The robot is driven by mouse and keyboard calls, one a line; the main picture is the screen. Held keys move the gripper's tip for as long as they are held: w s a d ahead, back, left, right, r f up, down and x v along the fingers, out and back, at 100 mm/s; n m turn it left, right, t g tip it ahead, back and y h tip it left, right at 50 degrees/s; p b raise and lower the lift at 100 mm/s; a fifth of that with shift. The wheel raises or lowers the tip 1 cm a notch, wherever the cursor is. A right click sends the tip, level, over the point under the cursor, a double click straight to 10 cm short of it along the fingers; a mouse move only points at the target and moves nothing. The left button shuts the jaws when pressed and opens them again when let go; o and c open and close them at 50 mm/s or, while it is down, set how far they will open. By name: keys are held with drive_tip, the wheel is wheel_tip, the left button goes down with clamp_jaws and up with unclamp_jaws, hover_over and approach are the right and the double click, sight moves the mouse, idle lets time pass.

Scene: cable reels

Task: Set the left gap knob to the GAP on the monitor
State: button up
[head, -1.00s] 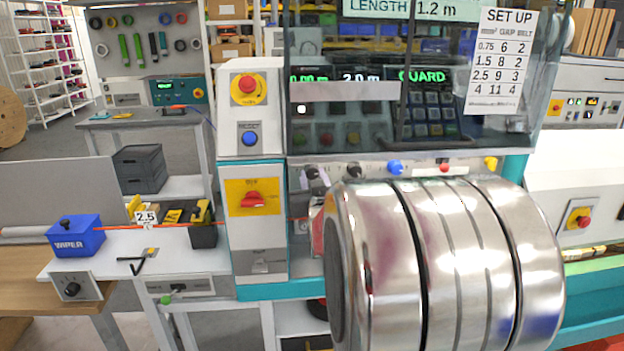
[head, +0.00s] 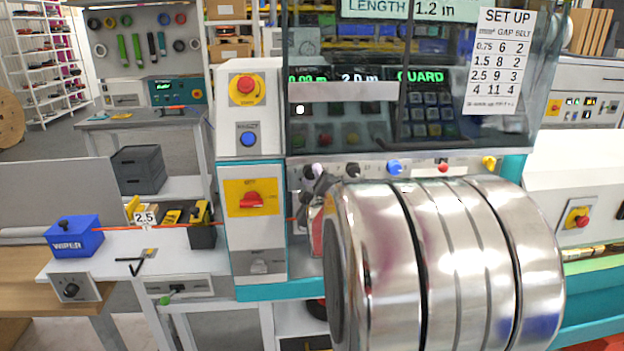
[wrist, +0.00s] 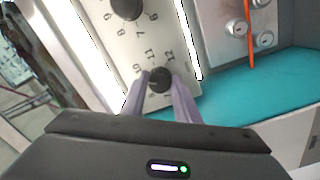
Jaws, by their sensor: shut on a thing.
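In the wrist view my gripper (wrist: 159,84) has its two purple-grey fingers shut on a small dark knob (wrist: 160,77). Printed numbers, among them 10, 11 and 12, stand around this knob on a pale panel. A second dark knob (wrist: 127,8) sits further up the panel, with its own numbers. In the head view my gripper (head: 321,180) is at the left end of the machine's knob strip and partly hides it. The monitor (head: 345,77) shows 0.00 m, 2.0 m and GUARD; I cannot read a GAP value on it.
A SET UP sheet (head: 498,62) on the glass lists mm², GAP and BELT. Blue (head: 395,167), red (head: 443,168) and yellow (head: 489,162) controls line the strip to the right. A 2.5 tag (head: 145,218) hangs by an orange wire near the blue wiper (head: 74,237).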

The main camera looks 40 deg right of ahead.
drive_tip(key=n, duration=0.6)
drive_tip(key=shift+a+f, duration=0.15)
drive_tip(key=shift+a, duration=0.05)
idle(0.4)
drive_tip(key=o, duration=1)
drive_tip(key=shift+o, duration=0.2)
drive_tip(key=shift+d, duration=0.1)
drive_tip(key=shift+s, duration=0.1)
